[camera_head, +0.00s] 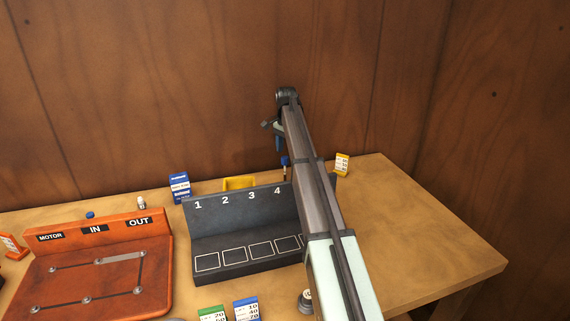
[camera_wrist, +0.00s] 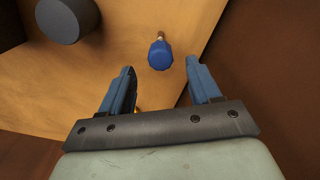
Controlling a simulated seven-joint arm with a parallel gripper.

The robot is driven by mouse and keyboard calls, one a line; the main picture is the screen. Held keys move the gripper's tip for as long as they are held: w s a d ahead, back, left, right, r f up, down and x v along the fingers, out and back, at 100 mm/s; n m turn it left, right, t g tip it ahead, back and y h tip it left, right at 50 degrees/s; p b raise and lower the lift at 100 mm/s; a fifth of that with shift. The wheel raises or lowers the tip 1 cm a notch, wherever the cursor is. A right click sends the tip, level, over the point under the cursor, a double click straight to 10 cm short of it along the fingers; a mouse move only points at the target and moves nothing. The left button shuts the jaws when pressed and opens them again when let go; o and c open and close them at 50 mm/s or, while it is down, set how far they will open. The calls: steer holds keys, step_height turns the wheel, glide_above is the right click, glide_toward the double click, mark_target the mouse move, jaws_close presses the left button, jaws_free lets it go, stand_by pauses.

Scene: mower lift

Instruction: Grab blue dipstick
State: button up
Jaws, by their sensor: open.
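The blue dipstick (camera_wrist: 160,55), a blue knob with a short brass-coloured stem, shows in the wrist view at the upper middle. My gripper (camera_wrist: 160,68) is open, its two blue fingers apart on the left and right. The knob appears between and slightly beyond the fingertips, with no visible contact. In the head view a small blue piece (camera_head: 284,161), apparently the same dipstick, shows behind the numbered rack beside my arm. My gripper (camera_head: 273,135) is above it there, partly hidden by my arm.
A dark numbered rack (camera_head: 221,249) stands left of my arm. An orange panel (camera_head: 99,272) marked MOTOR, IN, OUT is at left. A blue box (camera_head: 180,188) and a yellow box (camera_head: 342,163) stand near the back edge. The table's right side (camera_head: 430,235) is clear. A dark cylinder (camera_wrist: 68,18) is in the wrist view.

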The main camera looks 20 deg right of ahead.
mark_target(286, 156)
steer(key=shift+a+f, duration=0.1)
steer(key=shift+f, duration=2.8)
steer(key=c, duration=1.1)
steer(key=shift+r, duration=0.15)
